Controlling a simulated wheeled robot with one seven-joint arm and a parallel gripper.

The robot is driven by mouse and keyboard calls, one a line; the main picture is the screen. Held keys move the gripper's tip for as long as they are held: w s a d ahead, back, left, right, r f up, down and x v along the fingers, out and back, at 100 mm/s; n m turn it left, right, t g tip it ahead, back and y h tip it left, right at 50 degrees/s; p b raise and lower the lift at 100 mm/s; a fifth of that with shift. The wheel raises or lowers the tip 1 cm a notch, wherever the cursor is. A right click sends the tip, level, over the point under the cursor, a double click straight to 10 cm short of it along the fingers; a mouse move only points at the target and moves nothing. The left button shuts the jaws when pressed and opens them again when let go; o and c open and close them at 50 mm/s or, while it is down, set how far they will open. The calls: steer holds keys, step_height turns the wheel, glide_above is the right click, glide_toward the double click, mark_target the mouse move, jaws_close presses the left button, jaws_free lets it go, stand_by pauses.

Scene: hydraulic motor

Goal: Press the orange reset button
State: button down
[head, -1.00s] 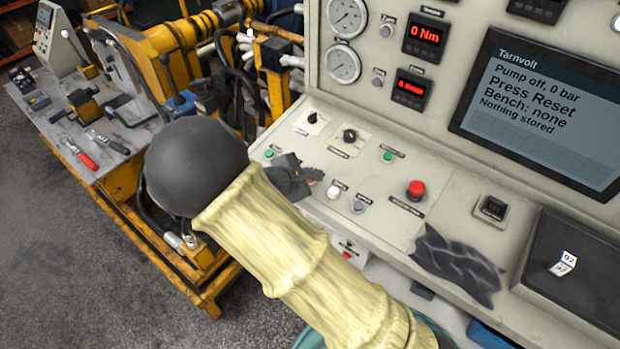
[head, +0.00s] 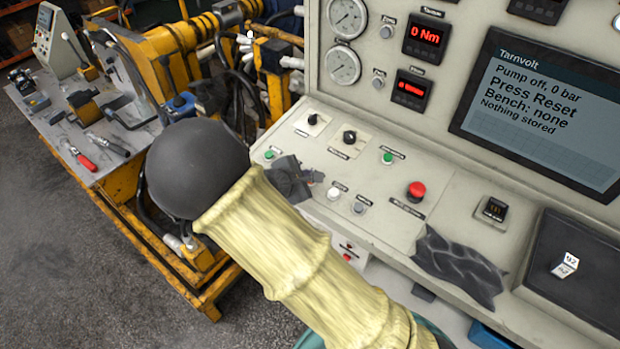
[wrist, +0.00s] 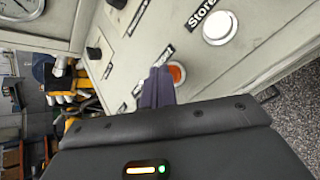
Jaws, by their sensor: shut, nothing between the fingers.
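In the wrist view the orange reset button (wrist: 178,73) sits in a pale round ring on the panel. My gripper (wrist: 164,72) is shut and empty, and its dark fingertips cover the button's left part. Whether the tips touch the button cannot be told. In the head view the dark end of my gripper (head: 314,177) is at the sloping panel, left of the white store button (head: 333,193). The orange button is not clearly visible there. The screen (head: 545,110) reads "Pump off, 0 bar", "Press Reset", "Bench: none", "Nothing stored".
The white store button also shows close by in the wrist view (wrist: 219,26). A grey button (head: 359,207), a red mushroom button (head: 416,191), green buttons and black knobs share the panel. A crumpled dark sheet (head: 460,266) lies at its front edge. A yellow-framed bench stands left.

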steer(key=shift+f, duration=0.2)
steer(key=shift+r, duration=0.1)
stand_by(0.4)
steer(key=shift+s+r, duration=0.1)
steer(key=shift+r, duration=0.65)
steer(key=r+p, duration=0.2)
steer(key=r, duration=0.1)
steer(key=r+p, duration=0.2)
steer(key=shift+s+a, duration=0.3)
stand_by(0.7)
